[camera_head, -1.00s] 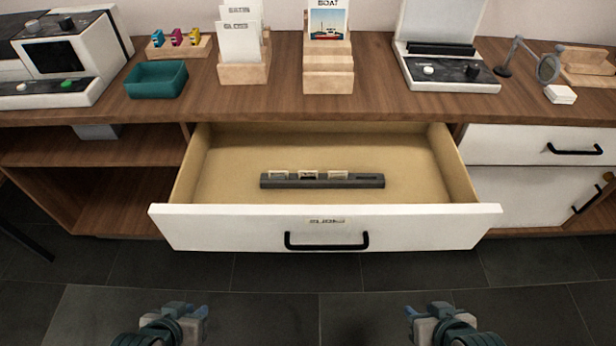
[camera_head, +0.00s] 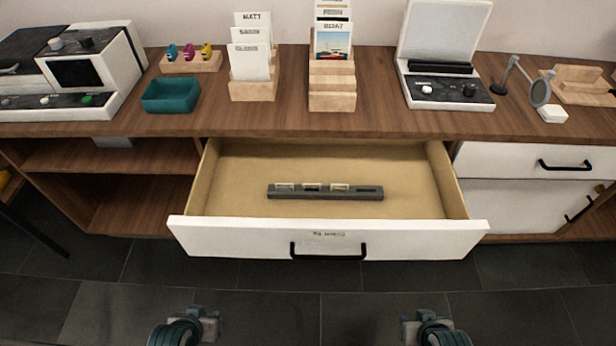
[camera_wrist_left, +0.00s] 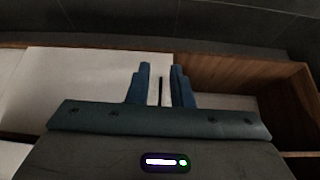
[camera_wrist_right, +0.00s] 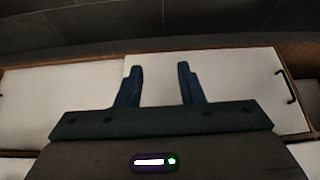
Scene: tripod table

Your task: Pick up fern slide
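In the left wrist view the left fingers (camera_wrist_left: 160,68) are partly open and empty. In the right wrist view the right fingers (camera_wrist_right: 160,68) stand wider open and empty.
The wooden counter (camera_head: 375,115) above the drawer carries a teal tray (camera_head: 170,95), card racks (camera_head: 253,90), a white device with a raised lid (camera_head: 445,90) and a round magnifier (camera_head: 540,92). The drawer floor around the holder is clear. Open shelves (camera_head: 110,160) lie at left.

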